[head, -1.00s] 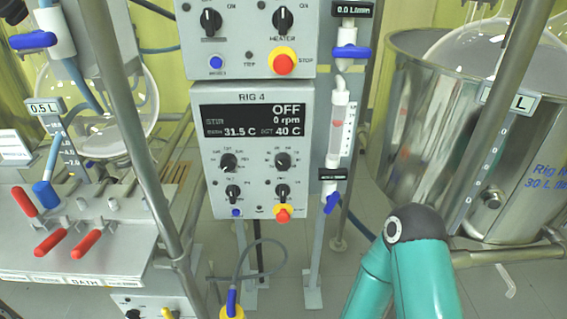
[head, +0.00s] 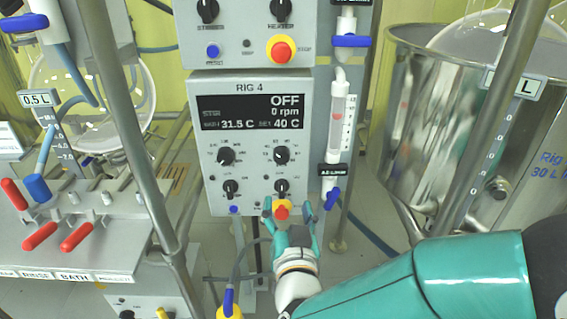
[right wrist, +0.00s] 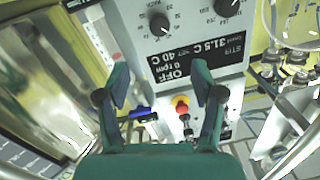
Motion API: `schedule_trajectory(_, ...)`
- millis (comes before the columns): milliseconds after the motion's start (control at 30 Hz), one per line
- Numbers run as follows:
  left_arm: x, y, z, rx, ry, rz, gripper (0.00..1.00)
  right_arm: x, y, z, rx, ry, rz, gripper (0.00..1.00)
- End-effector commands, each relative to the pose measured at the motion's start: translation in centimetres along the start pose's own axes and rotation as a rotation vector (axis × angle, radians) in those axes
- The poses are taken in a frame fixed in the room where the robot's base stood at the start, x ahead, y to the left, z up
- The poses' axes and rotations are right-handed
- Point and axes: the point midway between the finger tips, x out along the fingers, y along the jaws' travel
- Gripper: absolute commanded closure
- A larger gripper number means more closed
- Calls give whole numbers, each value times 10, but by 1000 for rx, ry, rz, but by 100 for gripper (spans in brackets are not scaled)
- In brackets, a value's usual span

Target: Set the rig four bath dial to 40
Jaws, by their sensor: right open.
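The rig four control box (head: 249,88) hangs upright in the middle of the head view. Its display (head: 250,111) reads OFF, 0 rpm, 31.5 C and set 40 C. It has an upper left dial (head: 226,156), an upper right dial (head: 282,155) and two smaller lower knobs; their labels are too small to read. My right gripper (head: 287,206) is open and empty, pointing up in front of the box's lower right edge, around the red stop button in this view. In the right wrist view the open fingers (right wrist: 160,82) frame the upside-down display (right wrist: 186,60).
A second box with a red button (head: 281,49) sits directly above. A flow tube (head: 337,124) with blue valves stands close on the right. A steel vessel (head: 420,130) fills the right side. A metal post (head: 140,150) and red-handled valves (head: 76,237) stand left.

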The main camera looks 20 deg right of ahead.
Motion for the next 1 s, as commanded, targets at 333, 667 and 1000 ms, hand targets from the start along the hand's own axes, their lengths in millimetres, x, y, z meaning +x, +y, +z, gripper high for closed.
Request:
schedule_trajectory(333,1,0,0,0,0,0,60,45,2,-6,4,17,11,33)
schedule_trajectory(667,0,0,0,0,0,0,60,117,2,-7,4,16,9,33)
schedule_trajectory(1000,0,0,0,0,0,0,60,161,1,-7,3,15,6,33)
